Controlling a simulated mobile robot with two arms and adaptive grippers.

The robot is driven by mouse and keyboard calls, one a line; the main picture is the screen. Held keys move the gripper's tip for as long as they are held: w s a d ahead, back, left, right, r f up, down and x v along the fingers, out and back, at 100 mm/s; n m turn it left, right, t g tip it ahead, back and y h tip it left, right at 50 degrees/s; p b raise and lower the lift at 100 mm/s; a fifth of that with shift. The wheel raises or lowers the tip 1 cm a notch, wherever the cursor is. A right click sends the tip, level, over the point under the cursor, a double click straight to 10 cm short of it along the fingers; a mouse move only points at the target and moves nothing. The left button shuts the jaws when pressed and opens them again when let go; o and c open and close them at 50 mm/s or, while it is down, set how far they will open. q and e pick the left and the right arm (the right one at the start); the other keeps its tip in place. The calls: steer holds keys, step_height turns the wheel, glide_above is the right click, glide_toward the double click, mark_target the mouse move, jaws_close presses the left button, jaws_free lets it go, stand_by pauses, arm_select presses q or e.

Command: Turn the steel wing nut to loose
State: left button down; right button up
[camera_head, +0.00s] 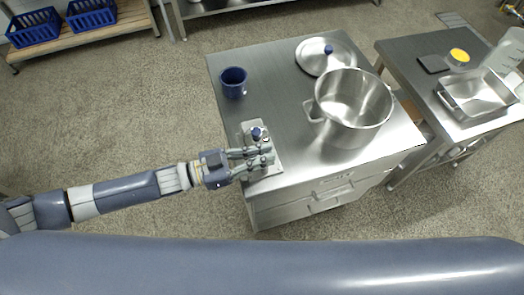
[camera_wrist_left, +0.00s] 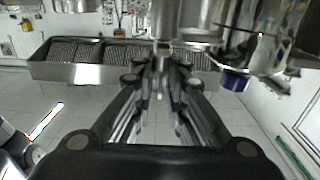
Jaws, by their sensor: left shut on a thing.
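The colloid mill (camera_head: 249,127), a small steel machine with a blue knob on top, stands at the left front of the steel table. My left gripper (camera_head: 266,156) reaches in from the left, with its fingertips against the mill's near side. In the left wrist view the fingers (camera_wrist_left: 160,66) come together just below shiny steel parts of the machine. They are shut on a small steel piece there, which fits the wing nut. The wing nut is mostly hidden by the fingertips, and its turn angle cannot be read. My right gripper is not in view.
On the steel table (camera_head: 222,118) stand a blue cup (camera_head: 233,82), a large steel pot (camera_head: 352,104) and a lid (camera_head: 318,57) with a blue knob. A second table at the right holds a steel tray (camera_head: 476,93). Open floor lies left of the table.

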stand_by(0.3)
arm_select(q)
steer(key=c, duration=1.8)
jaws_free()
steer(key=shift+c, duration=0.2)
steer(key=shift+a, duration=0.25)
steer(key=v, duration=1.1)
steer(key=shift+a, duration=0.25)
steer(key=shift+s, duration=0.15)
